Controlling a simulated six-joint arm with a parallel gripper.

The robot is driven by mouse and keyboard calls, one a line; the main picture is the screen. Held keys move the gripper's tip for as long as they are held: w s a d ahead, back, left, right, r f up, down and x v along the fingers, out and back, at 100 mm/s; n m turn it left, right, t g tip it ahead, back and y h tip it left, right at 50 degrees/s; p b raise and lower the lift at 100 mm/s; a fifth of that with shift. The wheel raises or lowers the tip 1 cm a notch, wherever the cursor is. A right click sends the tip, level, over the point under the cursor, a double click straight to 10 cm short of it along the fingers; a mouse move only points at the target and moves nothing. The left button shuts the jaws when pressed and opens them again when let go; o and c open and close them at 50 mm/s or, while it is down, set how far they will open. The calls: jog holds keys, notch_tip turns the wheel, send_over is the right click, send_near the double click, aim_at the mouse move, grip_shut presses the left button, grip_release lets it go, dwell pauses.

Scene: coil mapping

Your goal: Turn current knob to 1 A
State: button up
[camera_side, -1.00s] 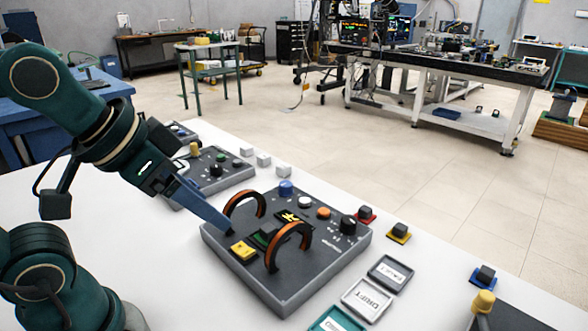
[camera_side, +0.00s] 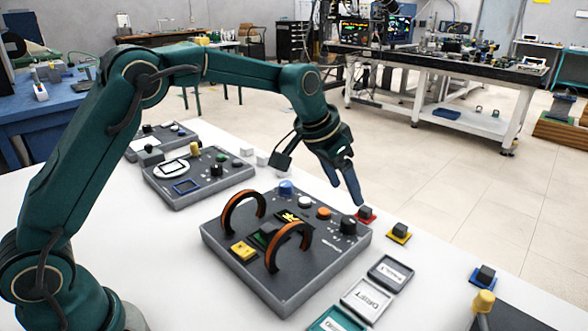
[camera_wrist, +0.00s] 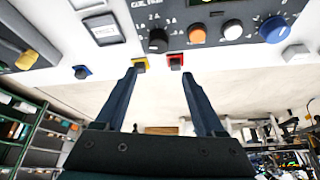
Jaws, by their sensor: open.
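The current knob (camera_side: 348,224) is a black round knob at the right corner of the grey coil panel (camera_side: 285,290). In the wrist view the black knob (camera_wrist: 157,41) has white ampere marks around it, with "2 A" readable; its pointer setting is too small to read. My gripper (camera_side: 352,200) hangs pointing down, above and behind the knob near the panel's back right edge. It is apart from the knob and empty. In the wrist view my gripper's two fingers (camera_wrist: 159,74) are spread wide, with the knob beyond the gap between their tips.
Beside the knob on the panel are an orange button (camera_side: 323,213), a white button (camera_side: 305,202) and a blue knob (camera_side: 286,188). Two orange-black coils (camera_side: 290,238) stand up on it. Black blocks on red (camera_side: 366,214) and yellow (camera_side: 399,233) bases sit close behind. Labelled trays (camera_side: 390,273) lie at right.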

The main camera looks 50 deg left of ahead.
aim_at(349, 219)
jog(key=shift+g, duration=0.4)
jog(key=x, duration=0.3)
jog(key=s+x, duration=0.1)
jog(key=x, duration=0.2)
jog(key=shift+f, duration=0.55)
jog(key=shift+w+d+f, duration=0.1)
jog(key=shift+w+f, duration=0.15)
jog(key=shift+f, duration=0.2)
grip_shut()
